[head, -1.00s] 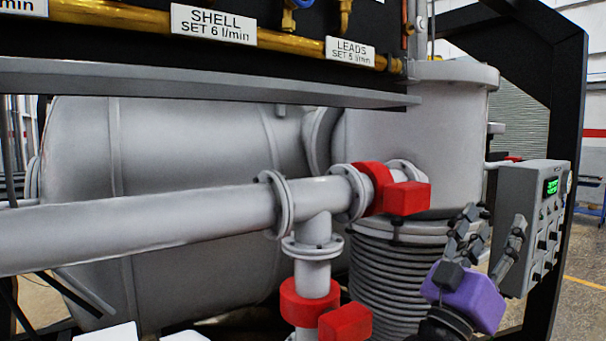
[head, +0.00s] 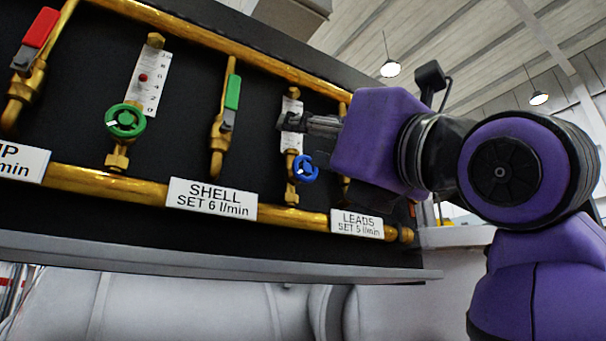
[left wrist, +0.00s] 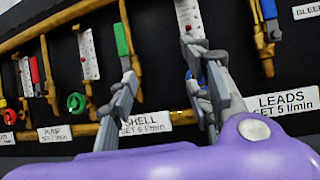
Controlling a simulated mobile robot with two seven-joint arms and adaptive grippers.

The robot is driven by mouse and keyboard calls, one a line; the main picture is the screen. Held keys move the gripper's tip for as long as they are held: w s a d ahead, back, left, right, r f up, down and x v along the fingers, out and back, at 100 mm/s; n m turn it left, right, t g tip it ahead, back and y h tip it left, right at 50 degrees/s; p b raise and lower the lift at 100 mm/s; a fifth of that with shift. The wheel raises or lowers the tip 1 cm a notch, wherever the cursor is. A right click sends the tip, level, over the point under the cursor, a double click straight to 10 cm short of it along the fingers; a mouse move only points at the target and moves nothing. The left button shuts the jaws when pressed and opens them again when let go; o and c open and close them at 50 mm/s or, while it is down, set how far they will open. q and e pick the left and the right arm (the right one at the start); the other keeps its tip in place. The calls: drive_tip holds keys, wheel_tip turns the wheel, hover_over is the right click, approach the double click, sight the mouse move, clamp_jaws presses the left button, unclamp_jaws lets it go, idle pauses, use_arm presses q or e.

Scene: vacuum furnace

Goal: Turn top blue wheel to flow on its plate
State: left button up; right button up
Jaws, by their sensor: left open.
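The blue wheel (head: 306,168) sits on the brass LEADS line, low on its white scale plate (head: 291,110). Its plate (head: 357,223) reads "LEADS SET 5 l/min". My left gripper (head: 290,122) is just above the wheel in the head view and covers part of the scale, so the flow reading is hidden. In the left wrist view the two fingers of my left gripper (left wrist: 162,75) are spread apart with nothing between them. The blue wheel is mostly hidden there behind the right finger. I cannot tell whether that finger touches it. My right gripper is not in view.
Left of the blue wheel are a green lever (head: 232,92), a green wheel (head: 125,120) and a red lever (head: 40,28) on brass pipes. The "SHELL SET 6 l/min" plate (head: 213,198) is beside the LEADS plate. A grey ledge (head: 180,258) runs below the panel.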

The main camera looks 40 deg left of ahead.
sight(304, 170)
use_arm(q)
drive_tip(key=w+a+m+t+h, duration=0.1)
drive_tip(key=w+a, duration=0.1)
drive_tip(key=w+a+m+t+h+p, duration=0.1)
drive_tip(key=w+a, duration=0.1)
drive_tip(key=w+a+m, duration=0.1)
drive_tip(key=w+a, duration=0.2)
drive_tip(key=shift+f+t+h, duration=0.1)
drive_tip(key=shift+t+h, duration=0.3)
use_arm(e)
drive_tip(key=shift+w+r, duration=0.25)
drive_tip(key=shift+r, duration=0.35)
use_arm(q)
drive_tip(key=shift+w, duration=0.1)
drive_tip(key=shift+c, duration=0.4)
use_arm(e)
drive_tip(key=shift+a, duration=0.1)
use_arm(q)
drive_tip(key=shift+w+f, duration=0.1)
drive_tip(key=c, duration=0.8)
drive_tip(key=shift+c, duration=0.7)
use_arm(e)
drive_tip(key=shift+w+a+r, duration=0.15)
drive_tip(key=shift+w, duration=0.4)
use_arm(q)
drive_tip(key=shift+n, duration=0.4)
